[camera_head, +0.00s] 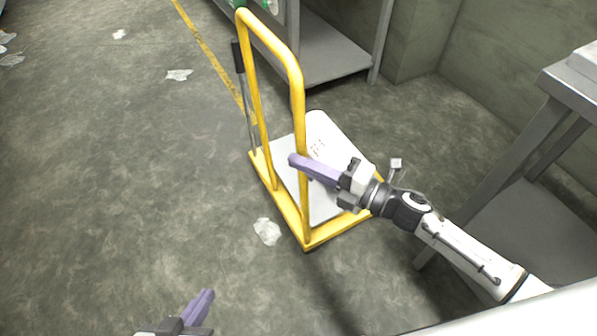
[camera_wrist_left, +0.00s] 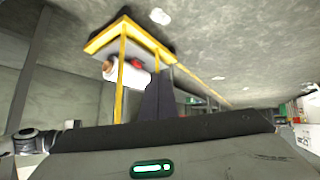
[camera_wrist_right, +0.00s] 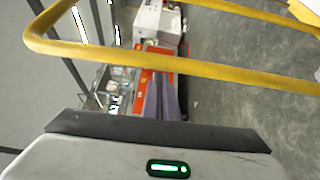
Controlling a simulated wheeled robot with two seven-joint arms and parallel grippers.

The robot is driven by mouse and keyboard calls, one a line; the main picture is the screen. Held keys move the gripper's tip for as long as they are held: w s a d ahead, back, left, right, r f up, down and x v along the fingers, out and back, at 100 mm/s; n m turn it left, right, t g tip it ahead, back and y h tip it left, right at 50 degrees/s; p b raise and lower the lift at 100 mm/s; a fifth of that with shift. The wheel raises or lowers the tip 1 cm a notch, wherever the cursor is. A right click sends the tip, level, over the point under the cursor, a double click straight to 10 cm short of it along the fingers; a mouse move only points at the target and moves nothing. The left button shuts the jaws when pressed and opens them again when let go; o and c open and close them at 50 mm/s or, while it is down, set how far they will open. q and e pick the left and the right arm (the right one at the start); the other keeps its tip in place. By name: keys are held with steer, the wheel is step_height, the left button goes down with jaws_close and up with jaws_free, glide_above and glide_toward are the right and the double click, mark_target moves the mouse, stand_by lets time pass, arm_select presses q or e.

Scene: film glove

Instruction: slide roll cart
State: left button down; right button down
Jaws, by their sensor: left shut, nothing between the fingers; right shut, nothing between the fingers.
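The yellow-framed roll cart (camera_head: 309,239) stands on the floor in the middle of the head view, with a tall yellow handle (camera_head: 297,84) at its near-left side. A white roll (camera_head: 324,140) lies on its grey deck. In the left wrist view the cart (camera_wrist_left: 97,44) appears upside down. My right gripper (camera_head: 294,160) is shut, its purple fingers by the handle's near upright; I cannot tell if they touch. The handle bar (camera_wrist_right: 180,64) crosses close in the right wrist view. My left gripper (camera_head: 207,294) is shut and empty at the bottom, away from the cart.
A grey metal shelf (camera_head: 330,50) stands behind the cart. A grey table (camera_head: 567,90) stands at the right by the wall. Pale scraps, one near the cart (camera_head: 267,231), lie on the concrete. The floor left of the cart is mostly clear, with a yellow line (camera_head: 205,48) across it.

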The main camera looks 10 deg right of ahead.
steer(key=shift+w+d, duration=0.1)
steer(key=shift+d, duration=0.15)
steer(key=w+d+b, duration=0.4)
steer(key=d, duration=0.8)
steer(key=shift+s+a+p, duration=0.9)
steer(key=shift+a+p, duration=0.3)
steer(key=shift+a, duration=0.45)
steer(key=v, duration=1)
steer(key=s+a+f+m+g+h, duration=0.1)
steer(key=s+a+f+m+h, duration=0.4)
steer(key=m, duration=0.8)
steer(key=s+a+f+m+g+h, duration=0.1)
steer(key=s+a+f+m+h, duration=0.4)
steer(key=s+m, duration=0.7)
step_height(320, 180, down, 3)
steer(key=shift+s+a+r+m, duration=0.2)
steer(key=shift+s+a+m, duration=0.1)
steer(key=shift+a+m, duration=0.6)
